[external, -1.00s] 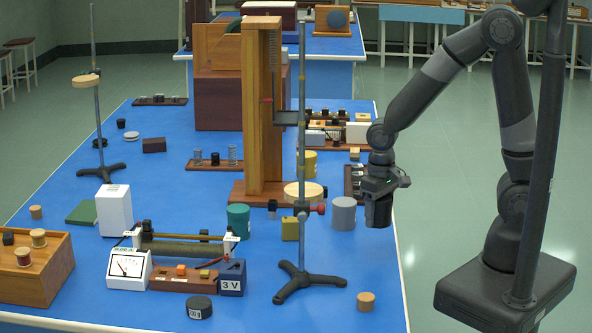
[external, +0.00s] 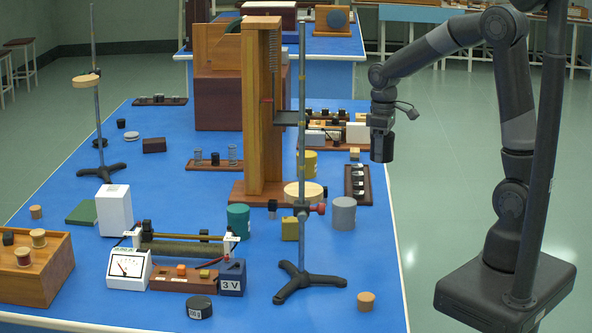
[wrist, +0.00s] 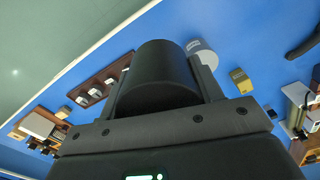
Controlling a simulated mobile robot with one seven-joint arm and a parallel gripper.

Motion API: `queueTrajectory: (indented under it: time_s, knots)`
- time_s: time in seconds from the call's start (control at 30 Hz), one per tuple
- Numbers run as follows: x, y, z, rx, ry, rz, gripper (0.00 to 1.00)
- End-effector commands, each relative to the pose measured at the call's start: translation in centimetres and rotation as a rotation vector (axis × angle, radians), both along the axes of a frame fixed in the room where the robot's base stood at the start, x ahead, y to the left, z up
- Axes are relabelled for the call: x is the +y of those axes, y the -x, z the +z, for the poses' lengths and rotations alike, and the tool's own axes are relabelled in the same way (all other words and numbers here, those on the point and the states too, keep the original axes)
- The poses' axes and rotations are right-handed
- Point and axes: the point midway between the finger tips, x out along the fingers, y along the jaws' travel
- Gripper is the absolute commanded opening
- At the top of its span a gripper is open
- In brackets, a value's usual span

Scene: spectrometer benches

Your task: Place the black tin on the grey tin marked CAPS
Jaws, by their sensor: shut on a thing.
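My gripper (external: 382,124) is shut on the black tin (external: 382,148) and holds it in the air above the right edge of the blue bench. In the wrist view the black tin (wrist: 158,75) fills the space between the two fingers. The grey tin (external: 343,213) stands upright on the bench, below and to the left of my gripper in the external view.
A retort stand (external: 302,160) with a wooden disc stands left of the grey tin, near a tall wooden frame (external: 263,110). A yellow block (external: 290,229) and a teal tin (external: 238,221) are further left. A dark wooden board (external: 358,185) lies behind the grey tin.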

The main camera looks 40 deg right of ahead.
Motion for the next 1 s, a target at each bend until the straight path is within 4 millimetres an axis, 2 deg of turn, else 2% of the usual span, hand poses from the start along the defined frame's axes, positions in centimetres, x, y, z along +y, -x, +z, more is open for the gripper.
queueTrajectory:
  time_s: [0.07,0.17,0.5,0.63,0.87,1.0]
  knots:
    - [-0.5,-0.5,0.3,0.001,0.000,0.017,0.34]
    - [0.3,-0.9,-0.2,0.003,0.001,0.030,0.34]
    - [7.5,-2.8,-4.8,0.004,0.001,0.033,0.34]
    - [9.5,-3.4,-6.0,0.003,0.001,0.030,0.34]
    - [10.5,-3.7,-7.1,0.002,0.001,0.027,0.34]
    - [10.5,-3.6,-9.0,0.004,0.001,0.027,0.34]
